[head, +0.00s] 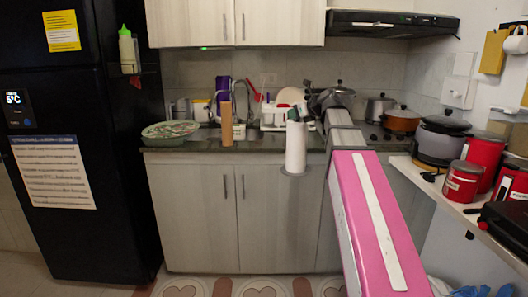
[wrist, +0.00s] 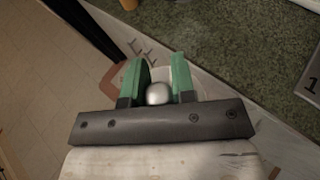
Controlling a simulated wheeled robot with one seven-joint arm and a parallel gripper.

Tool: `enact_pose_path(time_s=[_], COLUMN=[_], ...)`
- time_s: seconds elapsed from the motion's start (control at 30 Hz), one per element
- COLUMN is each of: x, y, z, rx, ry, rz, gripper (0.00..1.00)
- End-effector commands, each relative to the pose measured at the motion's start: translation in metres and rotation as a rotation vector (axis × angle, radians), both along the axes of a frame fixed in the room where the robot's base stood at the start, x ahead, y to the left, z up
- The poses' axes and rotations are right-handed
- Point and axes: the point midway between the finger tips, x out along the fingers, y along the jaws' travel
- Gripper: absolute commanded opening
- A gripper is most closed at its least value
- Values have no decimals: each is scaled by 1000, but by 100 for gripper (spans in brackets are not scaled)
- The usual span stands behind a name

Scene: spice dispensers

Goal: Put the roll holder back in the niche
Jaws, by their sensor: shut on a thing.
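The roll holder (head: 296,148) is a white upright roll on a grey round base, in front of the counter's front edge in the head view. Its base shows against the cabinet doors, below counter-top level. My gripper (head: 301,112) is at its top. In the wrist view, the green fingers of my gripper (wrist: 160,84) are closed around the silver knob (wrist: 157,94) of the holder. I cannot make out a niche for certain in either view.
The dark counter (head: 262,145) carries a brown cylinder (head: 227,124), a patterned bowl (head: 170,130), a sink with a tap and several pots. It also shows in the wrist view (wrist: 222,45). A black fridge (head: 70,180) stands left. A shelf with red canisters (head: 463,181) is right.

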Motion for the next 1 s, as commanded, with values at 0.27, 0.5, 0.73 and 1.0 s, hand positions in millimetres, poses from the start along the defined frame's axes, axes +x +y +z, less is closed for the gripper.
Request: enact_pose_path(time_s=[0.27,0.5,0.73,1.0], x=[-40,-66,-89,-114], y=[-18,-31,-42,-54], z=[-84,-145,-198,-256], rx=[2,2,3,3], ry=[1,2,3,2], rz=[52,94,131,171], gripper=[0,0,0,0])
